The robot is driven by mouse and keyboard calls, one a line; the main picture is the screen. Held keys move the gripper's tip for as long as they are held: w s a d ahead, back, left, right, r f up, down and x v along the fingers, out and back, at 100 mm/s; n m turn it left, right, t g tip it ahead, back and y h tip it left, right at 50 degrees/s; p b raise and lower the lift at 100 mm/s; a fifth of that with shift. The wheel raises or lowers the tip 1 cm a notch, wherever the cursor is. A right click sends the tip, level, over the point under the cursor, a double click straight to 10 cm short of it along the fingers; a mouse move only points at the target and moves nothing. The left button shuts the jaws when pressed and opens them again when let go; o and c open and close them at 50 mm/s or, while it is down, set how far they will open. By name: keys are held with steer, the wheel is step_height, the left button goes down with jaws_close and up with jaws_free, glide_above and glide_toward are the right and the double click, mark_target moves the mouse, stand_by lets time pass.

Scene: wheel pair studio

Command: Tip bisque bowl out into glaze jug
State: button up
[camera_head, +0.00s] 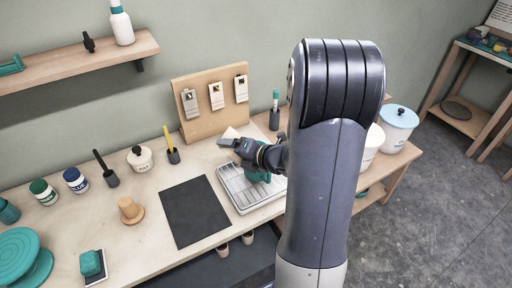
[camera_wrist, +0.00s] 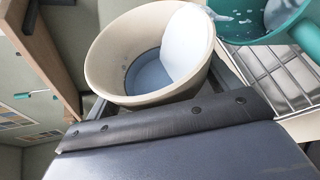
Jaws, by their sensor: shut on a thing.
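The bisque bowl (camera_wrist: 112,52) is cream-coloured, with a blue-grey inside and a smooth pale patch inside the wall that may be liquid. In the head view a pale piece of the bowl (camera_head: 231,133) shows beyond my gripper (camera_head: 236,144). My gripper is shut on the bowl and holds it above the bench. The teal glaze jug (camera_wrist: 262,38) is beside the bowl at upper right in the wrist view, with whitish spots in it. In the head view the jug (camera_head: 256,177) is below my gripper and partly hidden by my arm.
A metal rack tray (camera_head: 238,190) lies under the jug. A dark mat (camera_head: 195,212) lies left of it and is clear. A wooden board with tags (camera_head: 212,100) stands behind. A wooden stamp (camera_head: 130,211) and a lidded pot (camera_head: 139,159) stand further left.

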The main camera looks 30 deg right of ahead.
steer(key=shift+d+r, duration=0.1)
steer(key=shift+r, duration=0.15)
steer(key=shift+w+d+f+m+y+p, duration=0.1)
steer(key=shift+d+f+m+y+p, duration=0.2)
steer(key=shift+m+y+p, duration=0.4)
stand_by(0.7)
steer(key=shift+d+r, duration=0.15)
steer(key=shift+r, duration=0.15)
steer(key=shift+w+d+r+m+p, duration=0.1)
steer(key=shift+d+r+m+p, duration=0.3)
steer(key=shift+p, duration=0.4)
steer(key=shift+w+d+r+y+p, duration=0.1)
steer(key=shift+d+r+y+p, duration=0.25)
steer(key=shift+r+p, duration=0.25)
steer(key=shift+d+f+m+y, duration=0.15)
steer(key=shift+f+m+y, duration=0.15)
steer(key=shift+m, duration=0.3)
steer(key=shift+d+f+t+p, duration=0.15)
steer(key=shift+t+p, duration=0.15)
steer(key=shift+p, duration=0.25)
